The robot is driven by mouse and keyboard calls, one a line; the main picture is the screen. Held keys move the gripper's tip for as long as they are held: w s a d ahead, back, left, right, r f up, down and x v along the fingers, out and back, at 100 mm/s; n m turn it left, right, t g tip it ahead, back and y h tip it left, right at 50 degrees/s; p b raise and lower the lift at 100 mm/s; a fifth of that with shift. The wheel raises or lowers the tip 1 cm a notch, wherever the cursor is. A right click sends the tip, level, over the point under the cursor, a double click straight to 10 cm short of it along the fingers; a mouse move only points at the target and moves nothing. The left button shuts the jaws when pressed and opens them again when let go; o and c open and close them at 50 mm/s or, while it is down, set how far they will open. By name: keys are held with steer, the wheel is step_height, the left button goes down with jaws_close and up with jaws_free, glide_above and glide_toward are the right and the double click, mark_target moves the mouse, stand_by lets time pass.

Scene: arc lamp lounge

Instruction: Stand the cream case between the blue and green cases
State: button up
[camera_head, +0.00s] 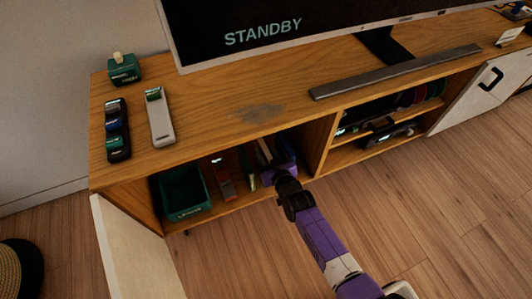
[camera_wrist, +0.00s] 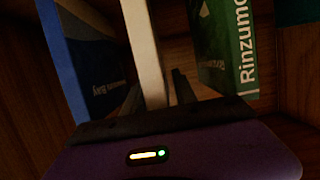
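In the wrist view the cream case (camera_wrist: 146,45) stands upright, slightly tilted in the picture, between the blue case (camera_wrist: 72,60) on the left and the green case (camera_wrist: 238,45) on the right. Visible gaps separate it from both. My gripper (camera_wrist: 157,88) has its dark fingers on either side of the cream case's near end; a gap shows between the right finger and the case, so it looks open. In the head view my gripper (camera_head: 277,172) reaches into the cabinet's lower compartment, beside the green case (camera_head: 247,166) and the cream case (camera_head: 264,151). It partly hides the cases there.
A green bin (camera_head: 184,192) and a red item (camera_head: 223,181) stand left in the same compartment. A wooden divider (camera_head: 319,140) bounds it on the right. The cabinet top (camera_head: 225,105) lies above my gripper, and an open white door (camera_head: 130,250) hangs at left.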

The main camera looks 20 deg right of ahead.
steer(key=shift+r, duration=0.1)
steer(key=shift+r, duration=0.2)
steer(key=p+v, duration=0.4)
steer(key=v, duration=0.8)
steer(key=shift+f, duration=0.1)
steer(key=shift+s, duration=0.1)
steer(key=f+v, duration=0.1)
steer(key=v, duration=1)
steer(key=s+r, duration=1.4)
steer(key=r, duration=0.1)
steer(key=s+r, duration=0.7)
steer(key=r, duration=0.1)
steer(key=shift+s+r, duration=0.25)
